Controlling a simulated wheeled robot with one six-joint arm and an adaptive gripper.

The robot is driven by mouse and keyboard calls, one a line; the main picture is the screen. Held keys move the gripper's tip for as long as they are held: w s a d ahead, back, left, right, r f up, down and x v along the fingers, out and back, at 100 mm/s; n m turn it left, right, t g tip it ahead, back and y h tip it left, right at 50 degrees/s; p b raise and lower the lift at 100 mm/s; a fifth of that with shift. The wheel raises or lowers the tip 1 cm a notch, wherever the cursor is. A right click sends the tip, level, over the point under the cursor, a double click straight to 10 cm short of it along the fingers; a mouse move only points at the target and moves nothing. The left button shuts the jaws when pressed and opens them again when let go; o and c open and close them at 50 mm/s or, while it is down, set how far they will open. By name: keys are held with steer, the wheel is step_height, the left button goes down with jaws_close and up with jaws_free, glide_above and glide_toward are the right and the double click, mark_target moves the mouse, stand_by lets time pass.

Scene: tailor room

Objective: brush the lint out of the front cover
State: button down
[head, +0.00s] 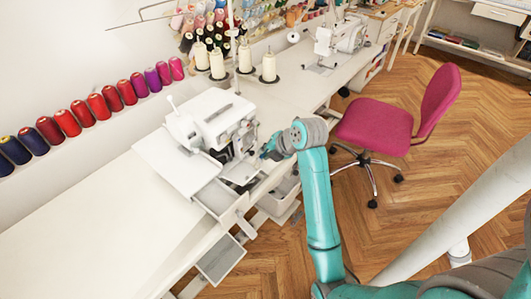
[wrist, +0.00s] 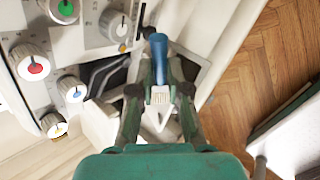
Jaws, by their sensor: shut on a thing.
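The white sewing machine (head: 215,118) stands on the table. Its front is open below the dials, showing a dark interior (wrist: 108,72). A pale, frame-like part beside that opening (wrist: 203,70) looks like the front cover, but I cannot tell for certain. My gripper (head: 268,150) is at the machine's front right. In the wrist view my gripper (wrist: 160,92) is shut on a slim tool with a blue handle (wrist: 158,45), apparently the brush, and holds it over the opening. My fingers partly hide the tool and the area below it. I cannot make out any lint.
Dials (wrist: 28,62) line the machine's face close to my gripper's left. Pulled-out drawers (head: 222,262) hang below the table front. A pink chair (head: 375,125) stands to the right. Thread cones (head: 268,68) stand behind the machine. The table's left part (head: 90,235) is clear.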

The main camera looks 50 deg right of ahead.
mark_target(257, 160)
steer(key=shift+s+a, duration=0.15)
steer(key=shift+a, duration=2.65)
steer(key=shift+d, duration=1.15)
steer(key=shift+a, duration=1.1)
steer(key=shift+w+r, duration=0.3)
steer(key=shift+r, duration=0.5)
steer(key=shift+w+r, duration=0.3)
steer(key=shift+r, duration=0.55)
steer(key=shift+w+r, duration=0.3)
steer(key=shift+r, duration=0.5)
steer(key=shift+s, duration=0.1)
